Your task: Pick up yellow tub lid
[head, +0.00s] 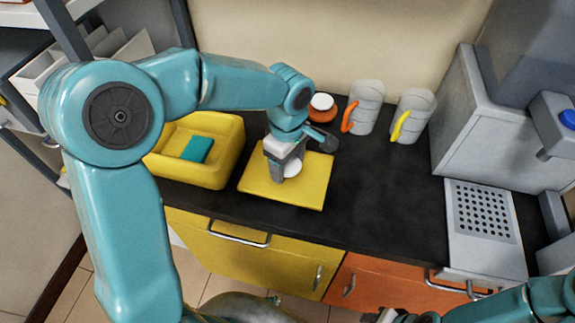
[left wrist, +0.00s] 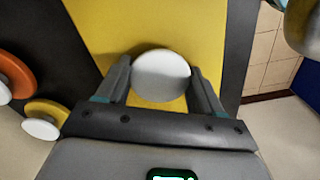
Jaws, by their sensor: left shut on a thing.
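The yellow tub lid (head: 308,192) is a flat yellow square with a round white knob (head: 292,168). It lies on the black counter beside the open yellow tub (head: 231,152), or very close above it; I cannot tell which. My left gripper (head: 286,170) reaches down over the lid and is shut on its knob. In the left wrist view the white knob (left wrist: 161,76) sits between the two fingers, with the yellow lid (left wrist: 150,25) behind it. Of my right arm only part shows at the bottom right; its jaws are not clear.
A teal block (head: 197,149) lies in the tub. An orange jar with a white top (head: 322,108) stands behind the gripper. Grey containers with an orange handle (head: 366,105) and a yellow handle (head: 413,112) stand behind. The black counter (head: 375,195) is clear to the lid's right.

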